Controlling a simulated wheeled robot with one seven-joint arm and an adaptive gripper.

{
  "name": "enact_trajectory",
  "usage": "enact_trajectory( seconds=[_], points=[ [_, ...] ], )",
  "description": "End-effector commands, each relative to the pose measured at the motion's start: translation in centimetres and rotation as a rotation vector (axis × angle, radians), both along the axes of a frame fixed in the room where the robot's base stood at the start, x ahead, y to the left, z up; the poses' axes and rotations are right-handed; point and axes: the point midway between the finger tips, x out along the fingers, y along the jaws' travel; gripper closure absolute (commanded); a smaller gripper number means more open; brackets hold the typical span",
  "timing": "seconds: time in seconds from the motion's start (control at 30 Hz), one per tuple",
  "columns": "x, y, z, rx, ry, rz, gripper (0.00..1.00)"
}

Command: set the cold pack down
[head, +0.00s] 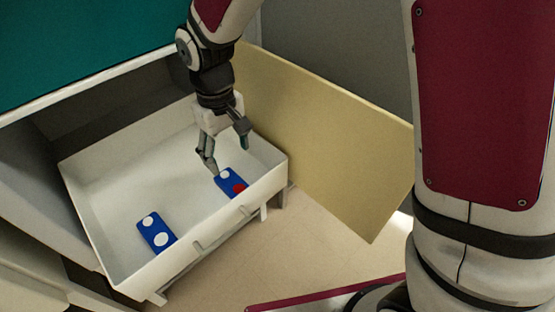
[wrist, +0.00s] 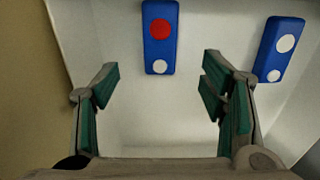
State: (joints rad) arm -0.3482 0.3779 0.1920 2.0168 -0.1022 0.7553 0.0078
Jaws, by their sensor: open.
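Two blue packs lie flat on the floor of a white bin or drawer (head: 85,210). One pack (head: 231,183) has a red dot and a white dot and lies at the right, near the front wall. It also shows at the top middle of the wrist view (wrist: 160,52). The other pack (head: 157,233) has two white dots and lies at the front left; it also shows at the top right of the wrist view (wrist: 279,48). My gripper (head: 226,156) is open and empty inside the bin, over the right part, close to the red-dotted pack. I cannot tell which pack is the cold pack.
A tan door panel (head: 320,140) stands open along the right of the bin. A teal surface (head: 80,45) is above at upper left. The bin's walls stand around my gripper. The bin floor between the two packs is clear.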

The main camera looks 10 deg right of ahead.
Motion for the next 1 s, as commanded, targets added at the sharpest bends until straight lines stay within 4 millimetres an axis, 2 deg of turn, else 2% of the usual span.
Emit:
enact_trajectory(
  seconds=[0.17,0.27,0.37,0.47,0.6,0.7,0.8,1.0],
  points=[
    [0.0,0.0,0.0,0.000,0.000,0.000,0.35],
    [-0.2,-0.7,0.8,-0.004,-0.005,-0.012,0.35],
    [-0.9,-2.7,2.9,-0.014,-0.015,-0.046,0.35],
    [-2.6,-5.8,5.9,-0.028,-0.027,-0.104,0.35],
    [-6.2,-10.5,9.9,-0.045,-0.035,-0.200,0.35],
    [-9.2,-13.3,12.1,-0.051,-0.038,-0.268,0.35],
    [-12.5,-15.7,13.7,-0.051,-0.039,-0.334,0.35],
    [-19.7,-19.4,15.4,-0.036,-0.036,-0.465,0.35]
  ],
)
